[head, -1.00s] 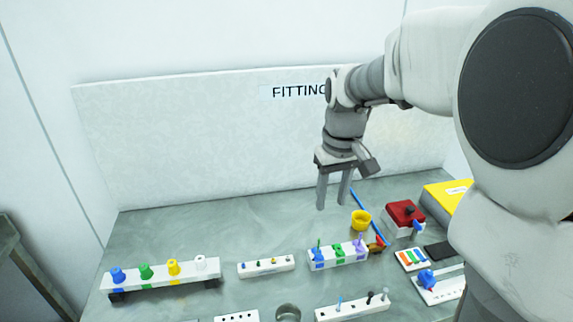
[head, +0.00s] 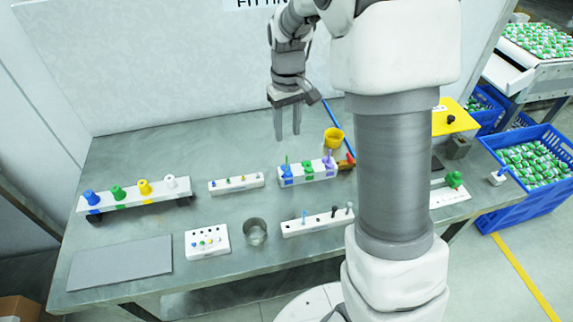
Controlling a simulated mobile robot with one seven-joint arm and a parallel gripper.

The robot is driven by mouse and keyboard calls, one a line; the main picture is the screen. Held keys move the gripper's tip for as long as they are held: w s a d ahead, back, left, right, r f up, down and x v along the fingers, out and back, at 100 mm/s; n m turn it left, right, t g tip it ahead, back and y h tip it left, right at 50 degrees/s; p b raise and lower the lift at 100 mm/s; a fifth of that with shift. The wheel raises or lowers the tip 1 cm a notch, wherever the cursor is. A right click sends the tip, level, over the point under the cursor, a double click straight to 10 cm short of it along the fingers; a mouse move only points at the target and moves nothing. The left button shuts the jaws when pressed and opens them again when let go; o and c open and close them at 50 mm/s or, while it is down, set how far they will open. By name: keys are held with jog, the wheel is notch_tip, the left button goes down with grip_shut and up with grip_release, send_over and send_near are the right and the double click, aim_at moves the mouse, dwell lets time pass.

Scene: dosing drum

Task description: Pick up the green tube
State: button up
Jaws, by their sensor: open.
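A white rack (head: 318,176) near the middle of the bench holds blue, green and purple pieces. Its green piece (head: 308,168) stands upright in the middle slot; a thin green stem (head: 287,160) rises at the blue piece on its left. Another green piece (head: 118,193), flared like a cone, stands on the long white rack (head: 150,198) at left. I cannot tell for sure which one is the green tube. My gripper (head: 288,138) points down, open and empty, in the air above and behind the middle rack, apart from everything.
A yellow cup (head: 334,138) stands behind the middle rack. A small white block (head: 236,184), a metal cup (head: 255,232), a white holed block (head: 207,241) and a front rack with pegs (head: 318,222) are around it. My arm hides part of the bench's right side. A grey mat (head: 120,262) lies bare.

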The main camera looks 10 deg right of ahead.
aim_at(287, 161)
notch_tip(287, 161, down, 11)
jog(key=shift+a+f, duration=0.15)
jog(key=shift+f, duration=0.05)
dwell(0.3)
grip_shut()
